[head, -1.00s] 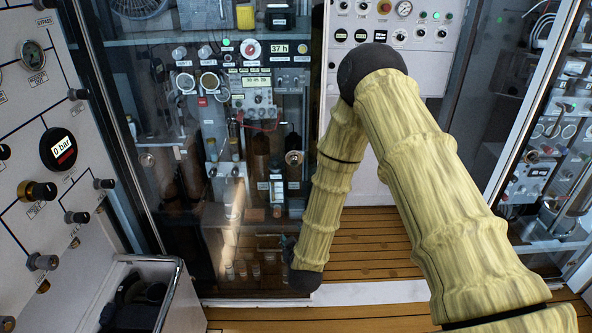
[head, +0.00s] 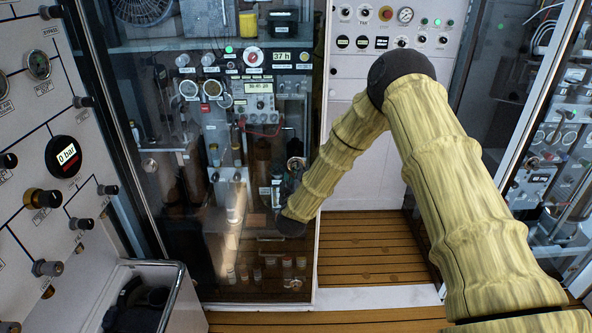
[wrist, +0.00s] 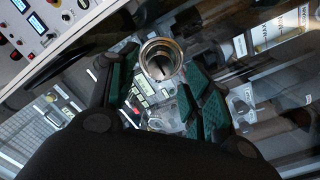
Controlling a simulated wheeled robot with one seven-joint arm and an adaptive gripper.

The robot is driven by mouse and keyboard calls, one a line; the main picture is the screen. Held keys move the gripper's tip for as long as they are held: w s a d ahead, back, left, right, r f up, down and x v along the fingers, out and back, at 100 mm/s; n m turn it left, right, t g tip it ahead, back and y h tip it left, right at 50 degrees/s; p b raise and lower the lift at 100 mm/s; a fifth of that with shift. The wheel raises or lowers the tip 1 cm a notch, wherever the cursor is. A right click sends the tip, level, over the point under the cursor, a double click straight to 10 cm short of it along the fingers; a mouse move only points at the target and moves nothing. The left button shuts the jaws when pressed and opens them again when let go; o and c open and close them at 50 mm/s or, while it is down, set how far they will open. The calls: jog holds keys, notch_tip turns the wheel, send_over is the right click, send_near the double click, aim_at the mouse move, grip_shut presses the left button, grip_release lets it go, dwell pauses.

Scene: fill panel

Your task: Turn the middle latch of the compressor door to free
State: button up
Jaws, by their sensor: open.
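The glass compressor door (head: 215,240) stands upright ahead, left of my arm. Its middle latch is a round metal knob (head: 296,163) near the door's right edge, partly hidden by my wrist in the head view. In the wrist view the latch (wrist: 161,60) is a brass-coloured ring with a dark slot, between and slightly beyond my green-padded fingers. My gripper (wrist: 160,88) is open and empty, one finger on each side of the latch in the picture. I cannot tell whether either touches it. In the head view my gripper (head: 290,188) is small and dark against the door.
A lower latch (head: 293,283) sits near the door's bottom right corner, and another round latch (head: 150,164) is on the left. A grey panel with gauges (head: 66,156) and an open bin (head: 150,280) stand at left. The slatted wooden floor (head: 370,245) is clear.

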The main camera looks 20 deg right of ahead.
jog(key=shift+x, duration=1.2)
jog(key=c, duration=1)
